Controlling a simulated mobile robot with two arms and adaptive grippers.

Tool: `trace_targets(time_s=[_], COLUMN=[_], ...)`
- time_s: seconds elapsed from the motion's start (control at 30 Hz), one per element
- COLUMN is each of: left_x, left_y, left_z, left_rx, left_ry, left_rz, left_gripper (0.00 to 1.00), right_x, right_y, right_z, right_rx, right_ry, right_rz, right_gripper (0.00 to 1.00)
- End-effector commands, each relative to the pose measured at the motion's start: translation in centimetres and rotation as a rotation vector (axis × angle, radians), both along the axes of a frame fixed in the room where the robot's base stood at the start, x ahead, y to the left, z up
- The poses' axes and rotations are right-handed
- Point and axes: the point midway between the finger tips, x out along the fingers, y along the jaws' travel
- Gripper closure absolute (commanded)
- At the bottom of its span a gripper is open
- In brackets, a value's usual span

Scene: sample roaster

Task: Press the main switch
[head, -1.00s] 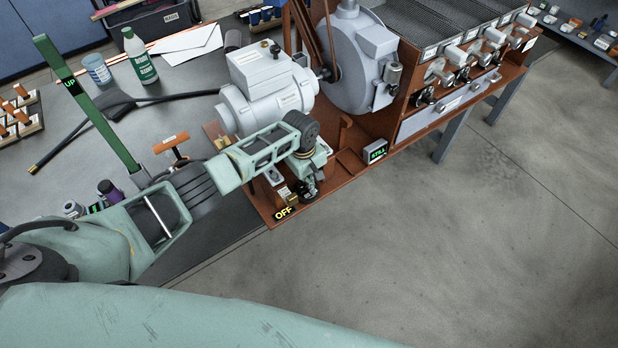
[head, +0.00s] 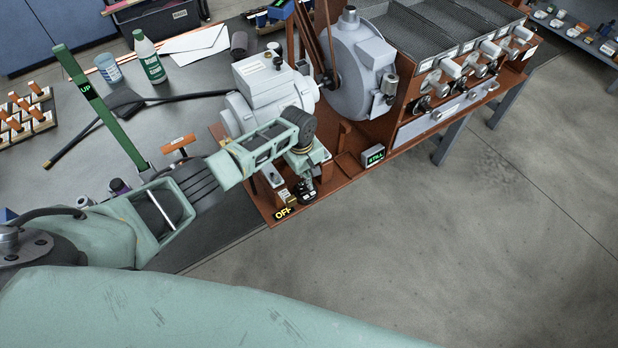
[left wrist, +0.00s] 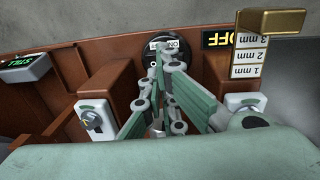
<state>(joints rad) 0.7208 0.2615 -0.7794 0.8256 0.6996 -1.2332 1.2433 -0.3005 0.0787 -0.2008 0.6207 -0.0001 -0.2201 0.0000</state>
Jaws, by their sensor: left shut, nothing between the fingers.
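The main switch (left wrist: 158,44) is a round black switch with a white ON marking, on the brown machine base in the left wrist view. It shows small and dark in the head view (head: 308,196). Beside it a black display (left wrist: 228,40) reads OFF; it also shows in the head view (head: 283,213). My left gripper (left wrist: 167,66) is shut and empty, its fingertips over the lower part of the switch. They hide part of it, and I cannot tell whether they touch it. It points down in the head view (head: 305,179). My right gripper is not in view.
A brass piece (left wrist: 270,22) above a mm scale stands close right of the switch. A small display (head: 374,156) reads STILL. The grey motor (head: 262,90) is behind my wrist. A green lever (head: 100,110) marked UP rises at left.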

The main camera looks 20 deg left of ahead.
Motion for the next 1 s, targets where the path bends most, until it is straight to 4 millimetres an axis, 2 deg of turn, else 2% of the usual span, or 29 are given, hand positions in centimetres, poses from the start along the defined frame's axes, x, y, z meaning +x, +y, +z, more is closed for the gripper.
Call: trace_targets(time_s=[0.03,0.2,0.4,0.6,1.0], left_x=[0.5,1.2,1.6,1.7,1.7], left_y=[-0.4,-0.8,-1.2,-1.3,-1.3], left_z=[1.4,5.2,8.3,9.4,9.4], left_rx=[-0.004,-0.003,-0.003,-0.004,-0.004], left_ry=[-0.009,-0.011,-0.011,-0.010,-0.010], left_rz=[-0.005,-0.003,-0.003,-0.003,-0.002], left_gripper=[1.00,1.00,1.00,1.00,1.00], right_x=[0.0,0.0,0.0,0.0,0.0], right_y=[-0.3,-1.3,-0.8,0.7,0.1], right_z=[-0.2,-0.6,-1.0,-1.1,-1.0], right_rx=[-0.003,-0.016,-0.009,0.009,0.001], right_ry=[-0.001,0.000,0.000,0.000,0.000], right_rz=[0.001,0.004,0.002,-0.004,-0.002], right_gripper=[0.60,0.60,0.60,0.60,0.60])
